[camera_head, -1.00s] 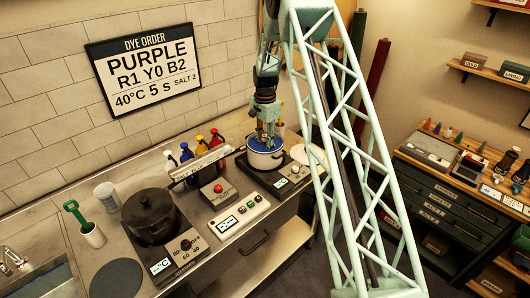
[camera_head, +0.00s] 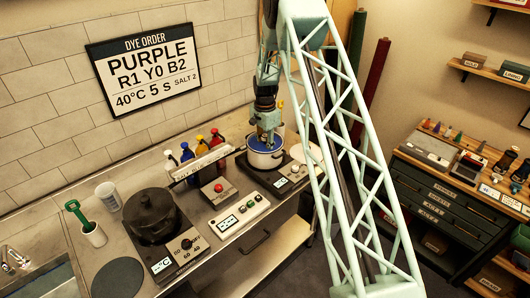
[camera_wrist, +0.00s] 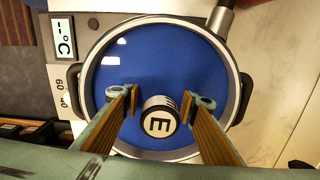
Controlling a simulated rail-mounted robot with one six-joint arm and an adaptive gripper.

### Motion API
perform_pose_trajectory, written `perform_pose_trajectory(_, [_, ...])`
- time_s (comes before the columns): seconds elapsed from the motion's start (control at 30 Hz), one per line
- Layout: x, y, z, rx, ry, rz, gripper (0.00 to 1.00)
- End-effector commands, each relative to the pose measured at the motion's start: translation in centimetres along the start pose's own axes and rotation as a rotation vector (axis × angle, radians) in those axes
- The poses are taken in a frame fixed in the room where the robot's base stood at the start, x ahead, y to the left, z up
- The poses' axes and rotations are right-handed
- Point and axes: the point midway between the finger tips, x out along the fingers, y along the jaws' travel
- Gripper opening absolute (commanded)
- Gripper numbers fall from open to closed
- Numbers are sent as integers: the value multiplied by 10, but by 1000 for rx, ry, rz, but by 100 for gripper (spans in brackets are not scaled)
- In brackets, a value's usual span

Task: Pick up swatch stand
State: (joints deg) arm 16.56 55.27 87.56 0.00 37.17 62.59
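My gripper (camera_head: 265,142) points down into a white pot (camera_head: 264,166) of blue liquid on the right-hand hotplate. In the wrist view, its two wooden-faced fingers (camera_wrist: 160,97) are apart. I cannot pick out a swatch stand for certain in the head view, where my arm hides part of the counter.
A black lidded pot (camera_head: 152,214) stands on the left hotplate. A red-button box (camera_head: 218,191), a control panel (camera_head: 241,216) and several coloured bottles (camera_head: 187,152) are left of the white pot. A dark cabinet (camera_head: 445,205) stands at the right.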

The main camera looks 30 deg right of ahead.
Motion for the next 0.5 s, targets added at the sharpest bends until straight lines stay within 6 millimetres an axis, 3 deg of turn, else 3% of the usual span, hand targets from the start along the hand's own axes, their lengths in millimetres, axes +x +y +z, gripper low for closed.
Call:
perform_pose_trajectory(0.1, [0, 0, 0, 0, 0, 0, 26])
perform_pose_trajectory(0.4, [0, 0, 0, 0, 0, 0, 0])
perform_pose_trajectory(0.5, [-1, 0, 0, 0, 0, -1, 0])
